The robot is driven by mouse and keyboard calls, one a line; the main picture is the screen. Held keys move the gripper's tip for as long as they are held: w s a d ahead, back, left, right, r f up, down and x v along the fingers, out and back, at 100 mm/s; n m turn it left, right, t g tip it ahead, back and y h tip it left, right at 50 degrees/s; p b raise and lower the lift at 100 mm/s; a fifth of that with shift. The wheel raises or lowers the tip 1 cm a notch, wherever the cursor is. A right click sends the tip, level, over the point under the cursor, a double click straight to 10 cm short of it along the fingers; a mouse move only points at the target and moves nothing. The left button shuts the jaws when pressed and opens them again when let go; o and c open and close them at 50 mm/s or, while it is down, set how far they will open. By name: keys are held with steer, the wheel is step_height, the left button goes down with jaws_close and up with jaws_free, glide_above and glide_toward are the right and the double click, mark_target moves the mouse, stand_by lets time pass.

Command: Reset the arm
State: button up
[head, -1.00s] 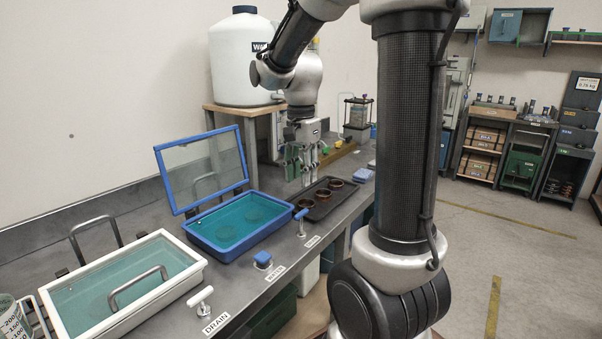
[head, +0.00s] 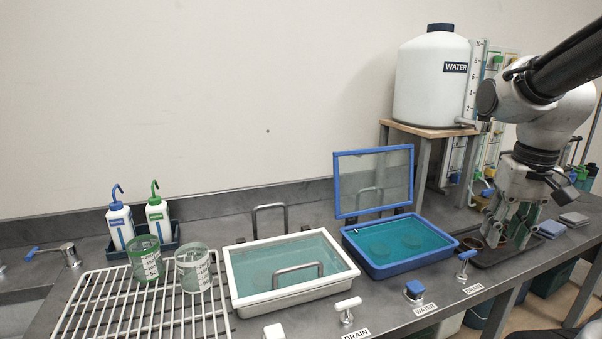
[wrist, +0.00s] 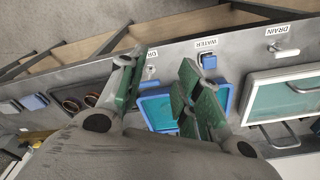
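My gripper (head: 508,222) hangs from my arm at the right of the head view, fingers pointing down. Its green-padded fingers stand apart with nothing between them, and they also show in the wrist view (wrist: 162,68). In the head view it is in front of or above a dark tray (head: 483,258), partly hiding it. I cannot tell the exact height. Brown round dishes (wrist: 72,103) sit in the tray, at the left of the wrist view.
A blue-rimmed basin (head: 375,267) with a raised lid (head: 373,182) and a white-rimmed basin (head: 237,292) stand along the bench. A white water tank (head: 430,85) is on a stand behind. A wire rack (head: 100,310) with two beakers is at left. The wall above is clear.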

steer(key=s+a+r+n+t, duration=0.1)
steer(key=s+r+n+t, duration=0.1)
steer(key=s, duration=0.4)
steer(key=shift+a+r+t, duration=0.2)
steer(key=shift+r+t, duration=0.4)
steer(key=shift+r, duration=0.15)
